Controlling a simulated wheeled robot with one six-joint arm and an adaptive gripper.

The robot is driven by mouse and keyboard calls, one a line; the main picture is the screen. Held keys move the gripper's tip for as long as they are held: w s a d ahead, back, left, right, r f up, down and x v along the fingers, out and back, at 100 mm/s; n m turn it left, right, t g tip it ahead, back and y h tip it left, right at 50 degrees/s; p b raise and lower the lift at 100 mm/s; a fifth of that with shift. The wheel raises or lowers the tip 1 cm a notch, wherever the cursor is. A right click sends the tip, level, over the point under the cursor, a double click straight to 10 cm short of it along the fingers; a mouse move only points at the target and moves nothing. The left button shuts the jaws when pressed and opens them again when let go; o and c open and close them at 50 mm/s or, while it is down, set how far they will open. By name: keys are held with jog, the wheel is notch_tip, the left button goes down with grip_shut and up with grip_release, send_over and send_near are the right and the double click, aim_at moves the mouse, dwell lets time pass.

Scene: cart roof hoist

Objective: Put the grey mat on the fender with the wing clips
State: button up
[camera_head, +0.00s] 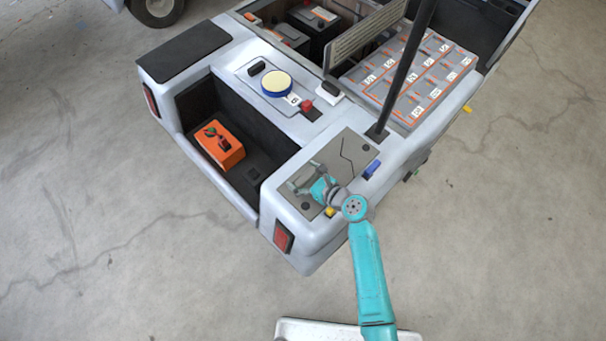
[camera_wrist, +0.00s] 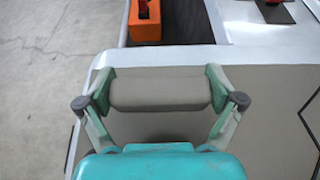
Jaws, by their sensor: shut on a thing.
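The grey mat (camera_head: 350,146) lies on the near right fender (camera_head: 291,209) of the cart, with a thin black zigzag line on it. My gripper (camera_head: 303,179) is over the mat's left part. In the wrist view my gripper (camera_wrist: 160,90) is shut on a rounded grey bar the colour of the mat (camera_wrist: 268,105); the bar appears to be part of it. A blue clip (camera_head: 372,169) stands at the mat's right edge and a yellow clip (camera_head: 329,212) at its near edge. I cannot tell whether either clip is fastened. My gripper hides part of the mat.
A black post (camera_head: 405,70) rises just behind the mat. An orange box (camera_head: 219,146) sits in the dark well to the left. A blue-rimmed yellow disc (camera_head: 277,84) and red knob (camera_head: 306,106) are on the deck. Concrete floor is clear to the right.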

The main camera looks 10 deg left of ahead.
jog(key=shift+f, duration=0.4)
jog(key=shift+f, duration=0.4)
jog(key=o, duration=1.2)
jog(key=shift+s+f, duration=0.1)
jog(key=shift+o, duration=0.2)
jog(key=shift+r, duration=0.55)
jog(key=v, duration=1.2)
jog(key=shift+r, duration=0.25)
